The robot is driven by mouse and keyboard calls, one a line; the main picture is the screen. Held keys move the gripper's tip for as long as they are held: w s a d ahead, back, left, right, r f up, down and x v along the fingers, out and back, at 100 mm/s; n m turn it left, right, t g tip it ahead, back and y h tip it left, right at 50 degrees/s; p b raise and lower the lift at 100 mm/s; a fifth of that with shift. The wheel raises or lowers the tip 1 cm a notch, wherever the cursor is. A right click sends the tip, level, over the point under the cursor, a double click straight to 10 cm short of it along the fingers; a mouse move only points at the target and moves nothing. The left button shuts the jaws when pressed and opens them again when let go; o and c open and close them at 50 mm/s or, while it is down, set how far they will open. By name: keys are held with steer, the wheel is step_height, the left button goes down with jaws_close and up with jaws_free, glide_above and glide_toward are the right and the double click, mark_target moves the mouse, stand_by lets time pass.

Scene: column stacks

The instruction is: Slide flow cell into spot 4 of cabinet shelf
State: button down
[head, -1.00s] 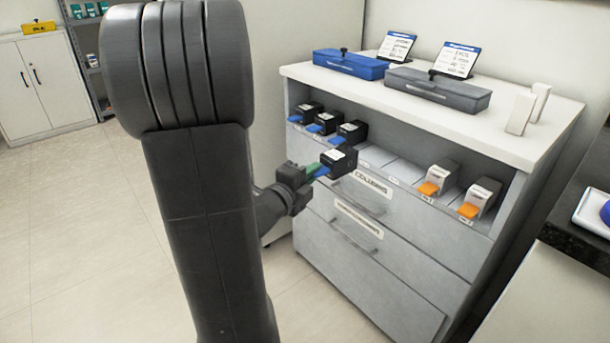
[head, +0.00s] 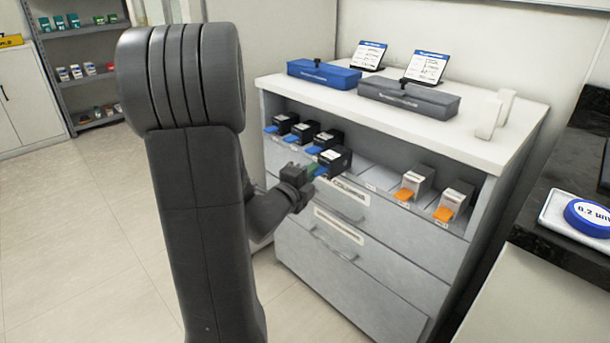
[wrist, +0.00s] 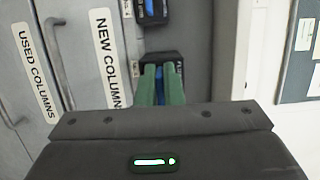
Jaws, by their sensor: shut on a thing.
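My gripper (head: 312,172) is shut on a black flow cell (head: 336,160) with a blue tab, at the front of the cabinet shelf (head: 378,178). In the wrist view the green fingers (wrist: 160,84) close on the blue tab, with the flow cell's black body (wrist: 160,58) beyond. The held cell is right of a row of three black cells with blue tabs (head: 327,140) standing on the left of the shelf. It overlaps the shelf opening; how far in it sits I cannot tell. Its lower part is partly hidden by the gripper.
Two white cells with orange tabs (head: 414,182) stand on the shelf's right, with bare slots between them and the held cell. Drawers (head: 350,240) lie below the shelf. A blue box (head: 335,74) and a grey box (head: 408,97) sit on the cabinet top.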

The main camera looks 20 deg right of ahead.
steer(key=shift+w+d+p, duration=0.25)
steer(key=shift+w+d, duration=0.2)
steer(key=shift+d, duration=0.65)
steer(key=shift+w+d+p, duration=0.3)
steer(key=shift+w+d, duration=0.15)
steer(key=shift+d, duration=0.7)
steer(key=shift+w+d+p, duration=0.25)
steer(key=shift+w+d, duration=0.2)
steer(key=shift+d, duration=0.65)
steer(key=shift+d+f+b, duration=0.1)
steer(key=shift+f+b, duration=0.3)
steer(key=shift+b, duration=0.35)
steer(key=c, duration=1.5)
jaws_free()
steer(key=p+v, duration=0.1)
steer(key=v, duration=1.2)
steer(key=shift+s+a, duration=0.2)
steer(key=shift+a, duration=0.15)
